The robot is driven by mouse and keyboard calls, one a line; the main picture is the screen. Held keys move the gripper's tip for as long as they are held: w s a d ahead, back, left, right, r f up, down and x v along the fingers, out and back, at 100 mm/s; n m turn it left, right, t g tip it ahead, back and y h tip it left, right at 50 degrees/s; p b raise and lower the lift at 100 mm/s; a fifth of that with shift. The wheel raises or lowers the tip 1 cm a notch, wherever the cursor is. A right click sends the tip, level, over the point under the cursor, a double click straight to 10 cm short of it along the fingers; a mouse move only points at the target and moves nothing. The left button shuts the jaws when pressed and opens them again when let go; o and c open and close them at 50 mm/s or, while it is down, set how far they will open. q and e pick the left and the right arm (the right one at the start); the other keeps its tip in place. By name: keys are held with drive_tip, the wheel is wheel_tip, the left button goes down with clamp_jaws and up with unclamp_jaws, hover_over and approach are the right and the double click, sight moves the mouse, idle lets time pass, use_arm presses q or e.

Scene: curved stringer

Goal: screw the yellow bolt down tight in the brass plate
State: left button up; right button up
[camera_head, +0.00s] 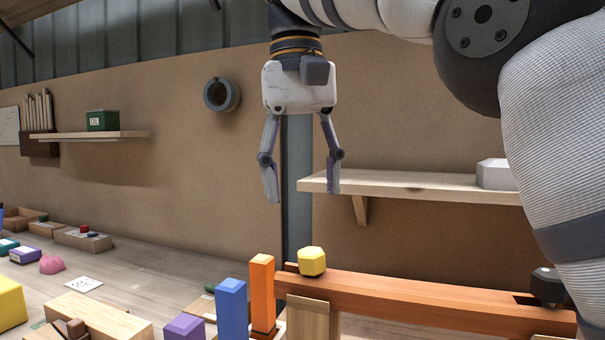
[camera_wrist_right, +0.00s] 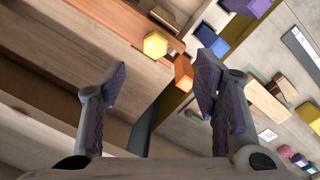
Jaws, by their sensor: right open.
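The yellow bolt (camera_head: 312,261) shows as a faceted yellow head at the left end of a long orange-brown beam (camera_head: 430,298). It also shows in the right wrist view (camera_wrist_right: 155,44), beyond the gap between the fingertips. I cannot make out a brass plate under it, nor how deep the bolt sits. My right gripper (camera_head: 302,190) points down above the bolt, open and empty, with clear air between; its fingers also show in the right wrist view (camera_wrist_right: 160,82). I do not see my left gripper.
An orange post (camera_head: 262,295) and a blue block (camera_head: 232,310) stand just left of the bolt. A dark bolt head (camera_head: 547,285) sits at the beam's right end. A wooden shelf (camera_head: 410,183) is on the wall behind my gripper. Several blocks lie on the bench at left.

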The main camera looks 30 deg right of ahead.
sight(308, 251)
drive_tip(key=shift+r, duration=0.4)
drive_tip(key=shift+c, duration=0.5)
drive_tip(key=f+m, duration=0.3)
drive_tip(key=m, duration=0.1)
drive_tip(key=f+m, duration=0.8)
drive_tip(key=shift+s+d+f+m+y, duration=0.1)
drive_tip(key=shift+d+f+m+y, duration=0.05)
drive_tip(key=shift+d+m+y, duration=0.2)
clamp_jaws()
drive_tip(key=m, duration=0.4)
drive_tip(key=shift+w+d+f+m, duration=0.1)
drive_tip(key=shift+w+f+m, duration=0.1)
drive_tip(key=shift+m, duration=0.15)
drive_tip(key=m, duration=0.3)
drive_tip(key=shift+w+f, duration=0.1)
